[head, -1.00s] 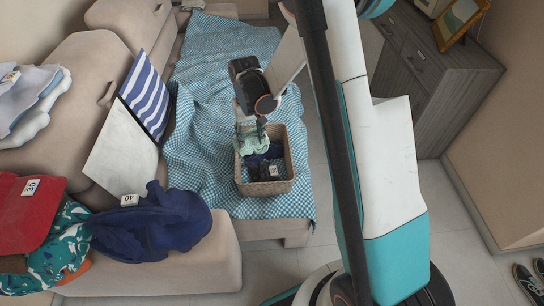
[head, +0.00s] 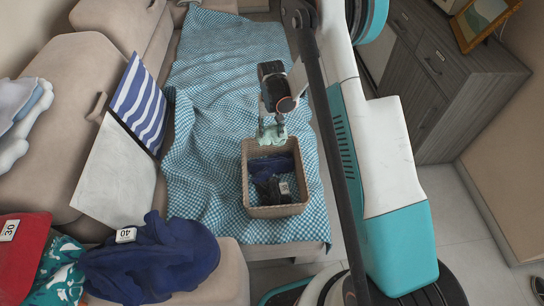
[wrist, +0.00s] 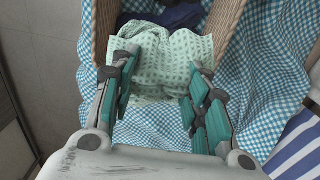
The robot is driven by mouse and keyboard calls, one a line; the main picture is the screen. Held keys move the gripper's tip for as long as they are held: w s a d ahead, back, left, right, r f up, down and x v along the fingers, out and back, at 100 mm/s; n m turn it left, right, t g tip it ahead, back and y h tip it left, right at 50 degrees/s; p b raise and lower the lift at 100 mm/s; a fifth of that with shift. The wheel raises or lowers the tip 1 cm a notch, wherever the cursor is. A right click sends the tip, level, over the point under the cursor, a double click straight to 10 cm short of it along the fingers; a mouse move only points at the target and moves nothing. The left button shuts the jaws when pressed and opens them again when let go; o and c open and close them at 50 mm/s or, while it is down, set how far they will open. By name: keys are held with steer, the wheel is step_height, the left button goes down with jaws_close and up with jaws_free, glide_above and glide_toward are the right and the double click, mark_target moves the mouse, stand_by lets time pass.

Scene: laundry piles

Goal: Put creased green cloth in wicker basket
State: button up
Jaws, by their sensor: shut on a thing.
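The creased green cloth (head: 274,138) is pale green with small dots. It is at the far rim of the wicker basket (head: 246,185), partly over the opening. In the wrist view the cloth (wrist: 172,62) spreads between the walls of the basket (wrist: 104,35) and covers its near edge. My gripper (head: 271,130) is above that rim, shut on the cloth. In the wrist view the fingers (wrist: 160,85) stand either side of the cloth, and the exact pinch is hard to see. Dark blue cloth (head: 272,166) and a black item with a white tag lie in the basket.
The basket stands on a blue checked blanket (head: 215,85) on the sofa. A striped cushion (head: 142,105), a white panel (head: 115,178), a blue garment tagged 40 (head: 165,260) and a red one tagged 30 (head: 28,255) are left. A grey cabinet (head: 450,85) stands right.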

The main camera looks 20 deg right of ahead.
step_height(320, 180, down, 13)
steer(key=b, duration=0.4)
steer(key=shift+r, duration=0.1)
steer(key=shift+f, duration=0.6)
steer(key=o, duration=1.2)
steer(key=shift+r, duration=0.15)
